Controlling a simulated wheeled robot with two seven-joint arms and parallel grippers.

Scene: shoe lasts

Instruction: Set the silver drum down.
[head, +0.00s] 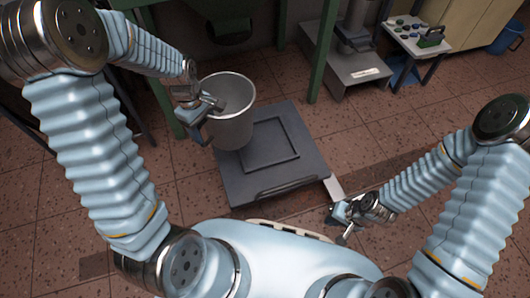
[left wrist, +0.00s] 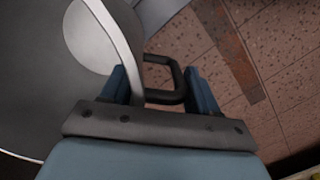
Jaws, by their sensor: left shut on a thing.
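The silver drum (head: 232,128) is an open-topped metal bucket, roughly upright and empty-looking. It appears over the left part of a dark grey square platform (head: 300,178); I cannot tell whether its bottom touches. My left gripper (head: 208,106) is shut on the drum at its left side, near the rim.
Green posts (head: 322,50) stand behind the platform. A grey machine base (head: 350,70) is at the back, with a small table (head: 418,45) holding small items to its right. A blue bin (head: 508,38) stands far right. Brown tiled floor is clear right of the platform.

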